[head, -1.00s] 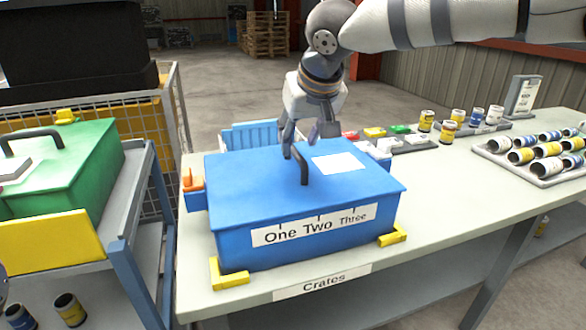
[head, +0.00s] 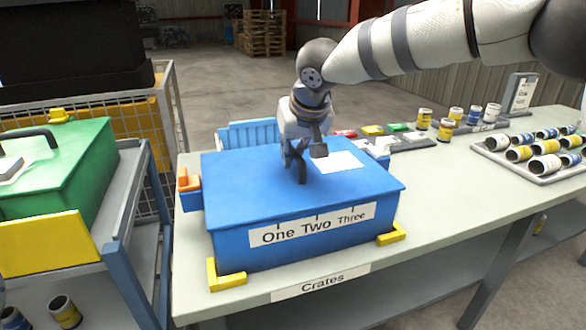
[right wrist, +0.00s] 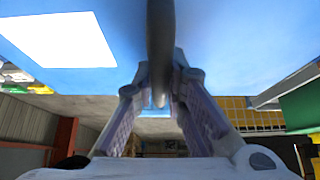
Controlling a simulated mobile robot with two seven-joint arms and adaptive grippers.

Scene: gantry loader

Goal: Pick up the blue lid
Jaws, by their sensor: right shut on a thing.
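The blue lid (head: 235,182) lies flat on a blue crate (head: 270,252) marked "One Two Three", near the left end of the workbench. The lid has a dark arched handle (head: 302,176) in its middle and a white label (head: 340,166) beside it. My right gripper (head: 301,157) is at the handle and shut on it from above. In the right wrist view the dark handle (right wrist: 160,45) runs between the fingers, with the blue lid surface (right wrist: 215,45) around it. My left gripper is out of view.
Yellow corner brackets (head: 391,234) hold the crate on the workbench (head: 440,205). A tray of cans (head: 575,174) and loose cans stand to the right. A trolley with a green lidded box (head: 75,180) stands to the left. A smaller blue bin (head: 250,134) is behind the crate.

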